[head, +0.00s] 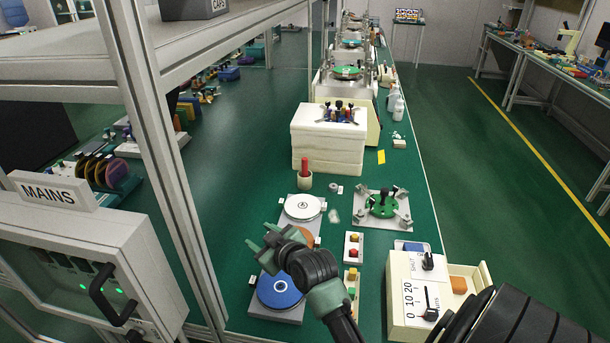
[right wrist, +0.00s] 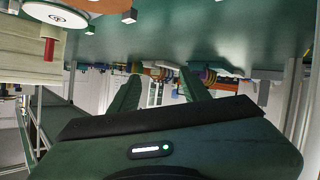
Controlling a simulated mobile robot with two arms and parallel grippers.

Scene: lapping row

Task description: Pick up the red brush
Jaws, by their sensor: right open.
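The red brush (head: 304,167) stands upright in a small cream cup (head: 305,182) on the green bench, in front of the white block stack. In the right wrist view, which is upside down, the red brush (right wrist: 48,49) shows at the upper left, well to the side of the fingers. My right gripper (head: 259,240) is over the bench, nearer to me than the brush and to its left, beside the plate with discs. Its two fingers (right wrist: 160,85) are apart with nothing between them. My left gripper is not in view.
A plate carries a white disc (head: 302,207) and a blue disc (head: 279,291). To the right are a green fixture (head: 383,204), a small button box (head: 353,246) and a cream control box (head: 408,295). A metal frame post (head: 165,130) stands left. Bare bench lies left of the cup.

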